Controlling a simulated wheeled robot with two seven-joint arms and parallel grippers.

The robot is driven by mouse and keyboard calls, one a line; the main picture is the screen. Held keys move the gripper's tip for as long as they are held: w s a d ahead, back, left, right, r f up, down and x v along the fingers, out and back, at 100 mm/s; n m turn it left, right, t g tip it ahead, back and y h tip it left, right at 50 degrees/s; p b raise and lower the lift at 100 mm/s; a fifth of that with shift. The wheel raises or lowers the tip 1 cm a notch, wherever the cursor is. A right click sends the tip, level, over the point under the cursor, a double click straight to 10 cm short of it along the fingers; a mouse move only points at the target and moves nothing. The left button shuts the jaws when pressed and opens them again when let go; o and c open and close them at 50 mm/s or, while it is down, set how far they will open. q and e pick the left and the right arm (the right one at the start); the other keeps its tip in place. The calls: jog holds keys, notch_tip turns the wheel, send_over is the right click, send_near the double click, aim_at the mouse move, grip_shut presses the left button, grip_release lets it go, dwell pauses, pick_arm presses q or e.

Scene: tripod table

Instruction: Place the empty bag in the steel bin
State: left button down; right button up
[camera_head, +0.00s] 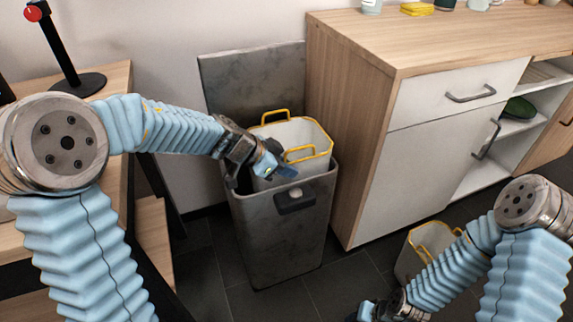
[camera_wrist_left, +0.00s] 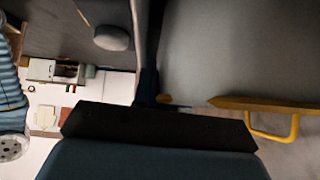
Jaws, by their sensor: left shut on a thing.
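The grey steel bin (camera_head: 280,230) stands on the floor with its lid (camera_head: 255,80) raised at the back. A pale bag (camera_head: 312,132) with a yellow rim and two yellow handles sits upright in the bin's mouth, its upper part above the bin's rim. My left gripper (camera_head: 270,168) is shut on the bag at its near left edge. In the left wrist view the bag's wall (camera_wrist_left: 215,50) and a yellow handle (camera_wrist_left: 285,125) show close by; the fingertips are mostly hidden. My right gripper (camera_head: 380,309) is low at the bottom edge, its jaws unclear.
Another pale bag (camera_head: 432,240) with yellow handles stands on the dark floor, partly behind my right arm. A wooden cabinet (camera_head: 350,120) with white fronts stands right beside the bin. A wooden table (camera_head: 120,75) is at left, holding a black stand (camera_head: 62,50).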

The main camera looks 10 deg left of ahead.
pick_arm(q)
jog(key=c, duration=1.2)
grip_release()
jog(key=shift+r, duration=0.25)
jog(key=shift+p+v, duration=2.3)
jog(key=shift+v, duration=3.95)
jog(key=shift+d+r, duration=0.1)
jog(key=shift+r, duration=0.05)
